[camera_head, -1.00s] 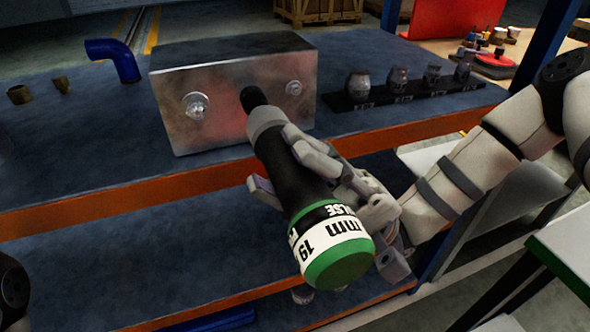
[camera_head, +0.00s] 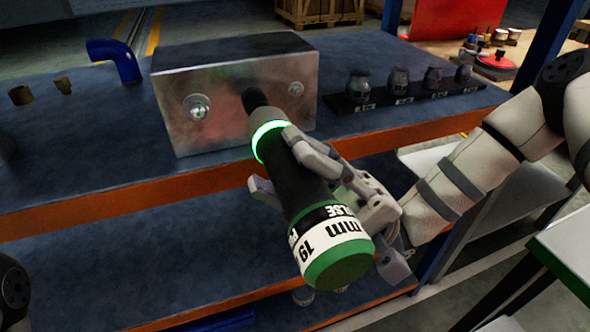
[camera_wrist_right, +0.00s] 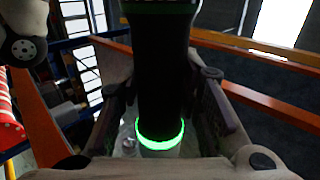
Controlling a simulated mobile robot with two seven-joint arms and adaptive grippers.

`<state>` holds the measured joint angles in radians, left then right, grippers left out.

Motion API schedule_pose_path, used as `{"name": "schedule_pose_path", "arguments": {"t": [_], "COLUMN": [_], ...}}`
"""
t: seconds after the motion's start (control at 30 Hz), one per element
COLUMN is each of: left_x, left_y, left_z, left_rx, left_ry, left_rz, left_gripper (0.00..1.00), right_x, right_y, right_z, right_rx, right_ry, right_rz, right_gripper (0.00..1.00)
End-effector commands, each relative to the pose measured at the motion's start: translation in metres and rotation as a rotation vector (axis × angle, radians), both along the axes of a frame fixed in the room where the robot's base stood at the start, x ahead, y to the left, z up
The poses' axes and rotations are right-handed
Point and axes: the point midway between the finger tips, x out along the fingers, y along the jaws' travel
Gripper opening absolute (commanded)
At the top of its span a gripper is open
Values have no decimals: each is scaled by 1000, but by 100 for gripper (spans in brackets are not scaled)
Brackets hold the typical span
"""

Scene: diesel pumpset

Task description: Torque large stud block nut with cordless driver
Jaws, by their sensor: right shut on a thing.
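The metal stud block (camera_head: 215,130) stands on the blue bench top. One stud with a nut (camera_head: 197,107) shows on its left front face and a smaller one (camera_head: 295,89) on the right. My right gripper (camera_head: 287,168) is shut around the black cordless driver (camera_head: 300,185), which has a green and white "19 mm" end. A ring on the driver glows green, also in the right wrist view (camera_wrist_right: 160,138). The driver's dark nose is in front of the block face between the two studs; it hides what lies behind it, so contact cannot be told. My left gripper is out of view.
A black rack (camera_head: 405,95) with several sockets lies right of the block. The orange shelf edge (camera_head: 110,200) runs below the block.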

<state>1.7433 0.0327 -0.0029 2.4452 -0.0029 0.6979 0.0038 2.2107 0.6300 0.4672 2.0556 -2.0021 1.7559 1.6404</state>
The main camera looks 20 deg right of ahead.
Motion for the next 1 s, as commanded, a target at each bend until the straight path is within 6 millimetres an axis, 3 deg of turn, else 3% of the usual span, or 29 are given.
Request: {"name": "schedule_pose_path", "arguments": {"t": [0.6, 1.0], "left_x": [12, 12], "left_y": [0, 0], "left_z": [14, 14], "left_rx": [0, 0], "left_ry": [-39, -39], "left_rz": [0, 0], "left_gripper": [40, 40], "right_x": [-50, -54], "right_y": [-2, -2], "right_z": [2, 0], "right_rx": [2, 3], "right_ry": [-1, 0], "right_rz": [1, -6], "right_gripper": [0, 0]}}
